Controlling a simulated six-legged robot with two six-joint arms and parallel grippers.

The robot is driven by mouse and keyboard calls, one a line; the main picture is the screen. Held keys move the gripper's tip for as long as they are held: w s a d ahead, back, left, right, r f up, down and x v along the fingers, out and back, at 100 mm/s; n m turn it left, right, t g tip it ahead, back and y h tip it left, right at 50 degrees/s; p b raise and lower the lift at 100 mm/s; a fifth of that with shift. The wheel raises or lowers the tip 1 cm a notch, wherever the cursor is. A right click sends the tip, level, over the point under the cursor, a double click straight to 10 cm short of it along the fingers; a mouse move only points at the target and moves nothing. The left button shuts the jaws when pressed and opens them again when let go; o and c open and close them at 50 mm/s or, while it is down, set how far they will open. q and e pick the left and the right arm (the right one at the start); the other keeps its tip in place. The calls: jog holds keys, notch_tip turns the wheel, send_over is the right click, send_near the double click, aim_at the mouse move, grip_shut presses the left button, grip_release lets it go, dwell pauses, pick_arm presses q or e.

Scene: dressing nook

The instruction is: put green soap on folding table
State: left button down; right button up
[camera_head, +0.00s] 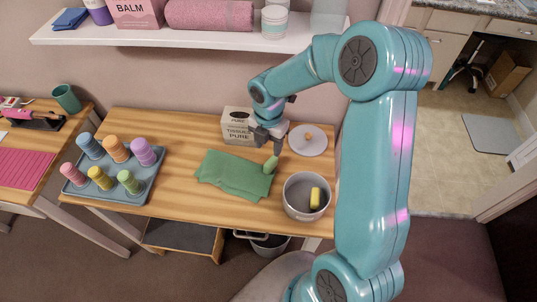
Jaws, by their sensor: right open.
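A small green object (270,164), which looks like the green soap, is at the right edge of a folded green cloth (234,174) on the wooden table (185,127). My right gripper (271,146) is just above and behind it, open, with its fingers pointing down. I cannot tell whether a fingertip touches the green object. A second wooden table (85,113) stands at the left. I cannot tell for sure which table is the folding one. My left gripper is not in view.
A grey tray (103,193) of several coloured pieces sits left on the middle table. A tissue box (236,126), a round white lid (308,140) and a pot (305,213) with a yellow block are right. A shelf (200,41) overhangs behind.

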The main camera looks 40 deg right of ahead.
notch_tip(320, 180, up, 4)
jog(key=shift+r, duration=0.1)
jog(key=shift+w, duration=0.1)
dwell(0.6)
